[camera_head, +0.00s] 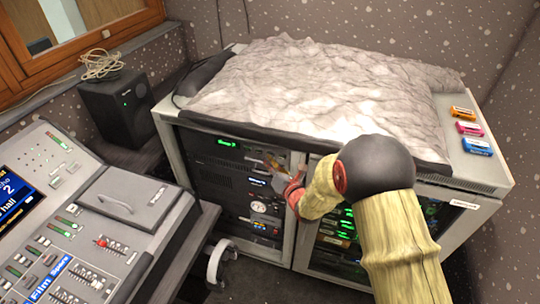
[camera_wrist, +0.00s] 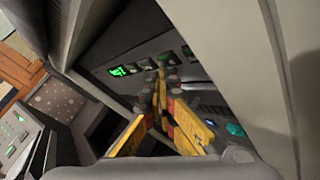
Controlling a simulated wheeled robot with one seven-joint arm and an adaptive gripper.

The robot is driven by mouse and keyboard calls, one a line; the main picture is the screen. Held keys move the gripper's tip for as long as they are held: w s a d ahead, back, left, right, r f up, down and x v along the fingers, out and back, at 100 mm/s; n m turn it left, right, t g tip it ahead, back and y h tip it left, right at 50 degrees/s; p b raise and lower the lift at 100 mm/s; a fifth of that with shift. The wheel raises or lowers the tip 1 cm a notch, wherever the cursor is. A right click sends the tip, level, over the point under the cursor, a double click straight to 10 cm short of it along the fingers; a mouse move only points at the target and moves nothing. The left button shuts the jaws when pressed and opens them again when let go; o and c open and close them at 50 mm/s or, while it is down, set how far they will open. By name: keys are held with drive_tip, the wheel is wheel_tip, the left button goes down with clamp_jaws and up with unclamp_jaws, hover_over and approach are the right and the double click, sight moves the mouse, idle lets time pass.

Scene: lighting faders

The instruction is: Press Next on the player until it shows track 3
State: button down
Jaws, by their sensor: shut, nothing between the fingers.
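The player (camera_head: 227,143) is the dark unit high in the left bay of the rack, with a green lit display (camera_wrist: 125,70) on its face. The display's text is too small to read surely. A row of small dark buttons runs to the right of the display in the wrist view, including one (camera_wrist: 187,51) at its right end. My gripper (camera_wrist: 165,66) is shut and empty, its grey tips together in front of the button row. I cannot tell whether they touch a button. In the head view my gripper (camera_head: 272,162) reaches into the left bay.
The rack frame's post (camera_wrist: 255,70) stands close on the right of my gripper. More rack units sit below the player. A grey rumpled cover (camera_head: 310,85) lies on the cabinet top. A mixing desk (camera_head: 95,215) stands left and a black speaker (camera_head: 117,108) behind it.

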drive_tip(key=shift+s, duration=0.1)
drive_tip(key=shift+s+a+b, duration=0.2)
drive_tip(key=shift+s+b, duration=0.1)
drive_tip(key=shift+s, duration=0.25)
drive_tip(key=shift+s+a+b, duration=0.2)
drive_tip(key=shift+s+a, duration=0.1)
drive_tip(key=shift+s, duration=0.5)
drive_tip(key=shift+s+a+b, duration=0.15)
drive_tip(key=shift+s+a, duration=0.1)
drive_tip(key=shift+s, duration=0.55)
drive_tip(key=shift+s+a+b, duration=0.2)
drive_tip(key=shift+s+a, duration=0.1)
drive_tip(key=shift+s, duration=0.5)
